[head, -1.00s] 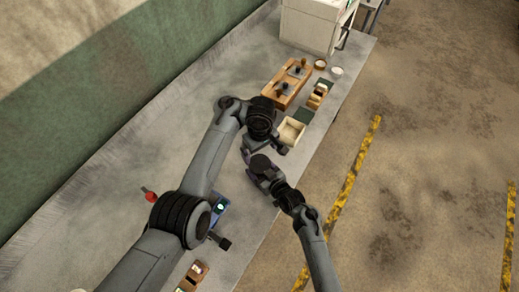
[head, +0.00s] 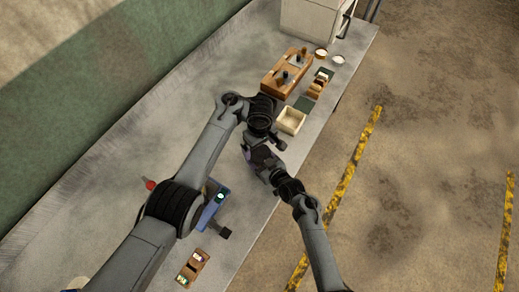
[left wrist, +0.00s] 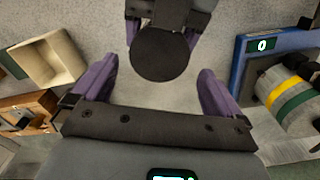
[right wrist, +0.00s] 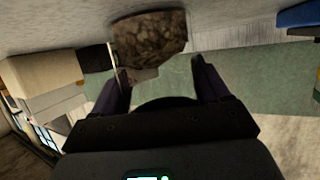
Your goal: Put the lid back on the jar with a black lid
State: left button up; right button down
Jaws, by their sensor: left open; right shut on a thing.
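The black round lid (left wrist: 160,53) shows from above in the left wrist view, beyond and between my left fingertips, apart from them. My left gripper (left wrist: 158,72) is open and empty. My right gripper (head: 262,158) reaches in from the other side; its fingers are at the top of the left wrist view.
An open cream box (head: 291,121), a wooden block (head: 275,84) and small bowls (head: 338,60) stand up the bench, near a white machine (head: 310,25). A blue scale (left wrist: 241,70) and a banded cylinder (left wrist: 288,95) are nearby. The bench's left side is mostly clear.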

aim_at(259, 153)
pick_arm(q)
jog(key=shift+f, duration=2)
jog(key=shift+c, duration=0.2)
jog(key=c, duration=0.9)
jog(key=m, duration=0.6)
jog(key=shift+c, duration=0.3)
jog(key=o, duration=1)
